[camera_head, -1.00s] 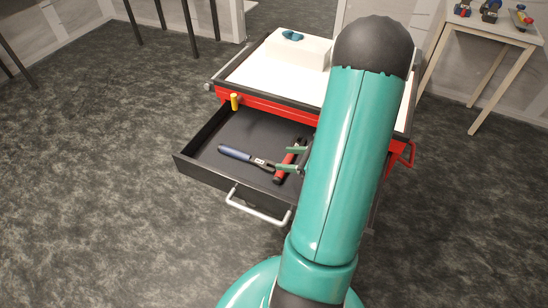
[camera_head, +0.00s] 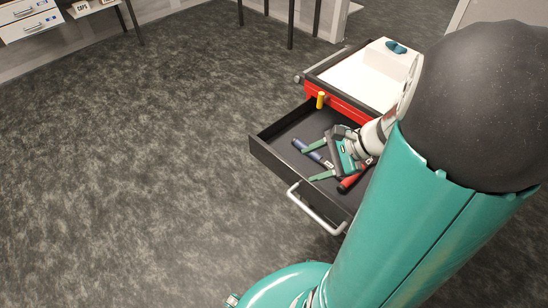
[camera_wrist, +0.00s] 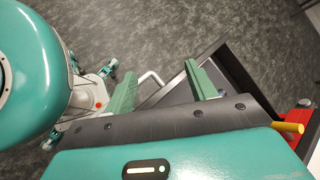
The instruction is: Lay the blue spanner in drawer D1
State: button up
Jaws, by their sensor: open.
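The blue spanner (camera_head: 312,152) lies in the open dark drawer (camera_head: 280,160) of the red cabinet in the head view; its far end is partly hidden by my gripper. I cannot read a D1 label on this drawer. My gripper (camera_head: 308,164) is open and empty above the drawer, its fingers spread on the front side of the spanner. In the wrist view the green fingers (camera_wrist: 158,88) stand wide apart with nothing between them. A red-handled tool (camera_head: 352,181) also lies in the drawer, partly behind my arm.
A yellow peg (camera_head: 320,99) stands by the drawer's back left corner. The cabinet's white top (camera_head: 347,79) carries a white block with a blue piece on it. The drawer's pale handle (camera_head: 316,209) juts out in front. Open floor lies to the left.

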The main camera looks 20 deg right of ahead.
jog(key=s+a+r+n+h, duration=0.2)
jog(key=a+r+n+h, duration=0.2)
jog(key=n, duration=0.5)
jog(key=s+a+r+n+h, duration=0.2)
jog(key=a+r+n+h, duration=0.2)
jog(key=a+r+n, duration=0.5)
jog(key=shift+s+a+r+n, duration=0.25)
jog(key=shift+s+a+n, duration=0.05)
jog(key=shift+s+a, duration=0.1)
